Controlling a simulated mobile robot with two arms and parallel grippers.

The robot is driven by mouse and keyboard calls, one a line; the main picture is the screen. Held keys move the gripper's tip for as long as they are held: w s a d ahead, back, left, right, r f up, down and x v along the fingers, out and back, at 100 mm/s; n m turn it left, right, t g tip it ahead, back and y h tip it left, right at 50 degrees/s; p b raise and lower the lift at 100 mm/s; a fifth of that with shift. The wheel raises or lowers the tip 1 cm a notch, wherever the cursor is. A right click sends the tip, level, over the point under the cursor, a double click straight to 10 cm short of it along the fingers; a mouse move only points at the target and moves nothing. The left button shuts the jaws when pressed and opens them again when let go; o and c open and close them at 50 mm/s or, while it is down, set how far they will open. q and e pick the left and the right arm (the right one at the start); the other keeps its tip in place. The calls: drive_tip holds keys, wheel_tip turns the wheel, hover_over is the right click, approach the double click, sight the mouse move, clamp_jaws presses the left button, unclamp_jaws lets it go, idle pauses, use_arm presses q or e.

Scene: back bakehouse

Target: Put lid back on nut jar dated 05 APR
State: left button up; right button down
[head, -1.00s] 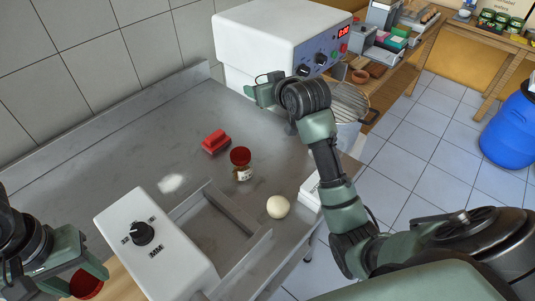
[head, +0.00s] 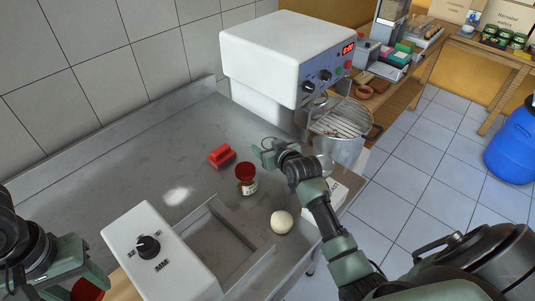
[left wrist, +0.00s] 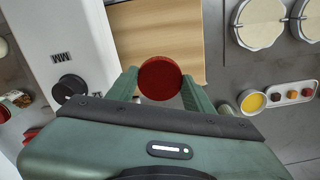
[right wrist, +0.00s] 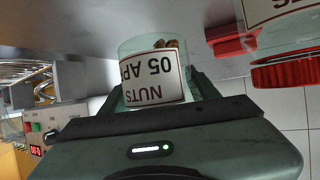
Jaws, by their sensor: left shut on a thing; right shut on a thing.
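My right gripper (right wrist: 158,92) is shut on a clear glass jar (right wrist: 140,47) with some nuts inside. Its label reads "NUTS" and "05 AP", upside down in the right wrist view, the rest cut off. The jar's mouth is hidden behind the gripper. In the head view, my right gripper (head: 268,152) is over the steel table, just behind a red-lidded jar (head: 246,172); the held jar is hard to make out there. My left gripper (left wrist: 160,85) is shut on a round dark red lid (left wrist: 160,72), at the lower left in the head view (head: 88,291).
A red block (head: 222,156) lies behind the red-lidded jar. A dough ball (head: 281,222) and a white control box (head: 160,250) are nearer. A white machine (head: 290,55) stands at the back. A wooden board (left wrist: 170,30) lies beyond the lid. The table's back left is clear.

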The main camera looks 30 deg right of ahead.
drive_tip(key=shift+f, duration=1.85)
drive_tip(key=shift+f, duration=0.15)
drive_tip(key=shift+c, duration=2)
unclamp_jaws()
drive_tip(key=v, duration=1.2)
drive_tip(key=shift+b, duration=0.35)
